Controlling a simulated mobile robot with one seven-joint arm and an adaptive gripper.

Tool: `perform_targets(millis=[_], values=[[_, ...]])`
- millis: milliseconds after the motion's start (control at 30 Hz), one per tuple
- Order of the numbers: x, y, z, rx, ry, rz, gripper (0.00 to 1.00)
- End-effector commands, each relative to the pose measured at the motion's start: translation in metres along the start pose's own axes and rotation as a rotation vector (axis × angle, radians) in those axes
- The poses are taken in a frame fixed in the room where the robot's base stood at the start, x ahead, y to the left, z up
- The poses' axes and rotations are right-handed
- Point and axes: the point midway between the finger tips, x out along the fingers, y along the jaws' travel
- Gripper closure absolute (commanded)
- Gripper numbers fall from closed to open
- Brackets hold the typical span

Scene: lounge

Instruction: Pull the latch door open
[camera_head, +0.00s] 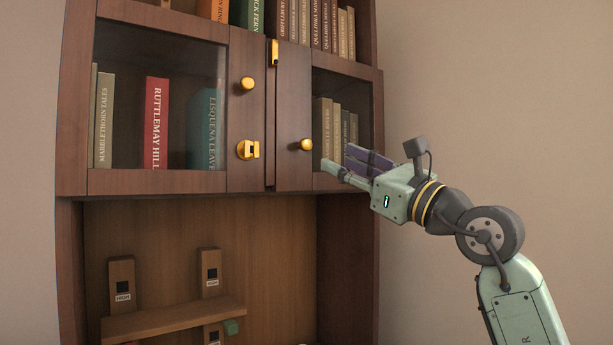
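A wooden cabinet has two glass doors side by side. The left door (160,181) has a round brass knob (247,83) and a brass latch (248,150) below it, near its right edge. The right door (290,110) has a brass knob (306,144) low on its left stile. A dark gap runs between the doors; I cannot tell whether either is ajar. My gripper (335,165) is in front of the right door, just right of and below its knob. A pale finger points toward the knob, with purple parts behind it. Contact and finger opening are unclear.
Books stand behind both doors, including a red one (155,122), and on the shelf above. A small brass piece (275,52) sits at the top between the doors. Below is an open bay with a wooden rack (175,320). Bare wall (490,80) lies right.

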Motion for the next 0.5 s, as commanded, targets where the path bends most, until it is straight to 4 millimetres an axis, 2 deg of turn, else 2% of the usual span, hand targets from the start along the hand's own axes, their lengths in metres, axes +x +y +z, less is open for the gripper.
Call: perform_targets(millis=[33,200,333,500], values=[[0.009,0.014,0.000,0.027,-0.020,0.035,0.61],[0.023,0.044,0.003,0.109,-0.083,0.113,0.61],[0.030,0.061,0.005,0.155,-0.117,0.156,0.61],[0.033,0.072,0.006,0.186,-0.139,0.185,0.61]])
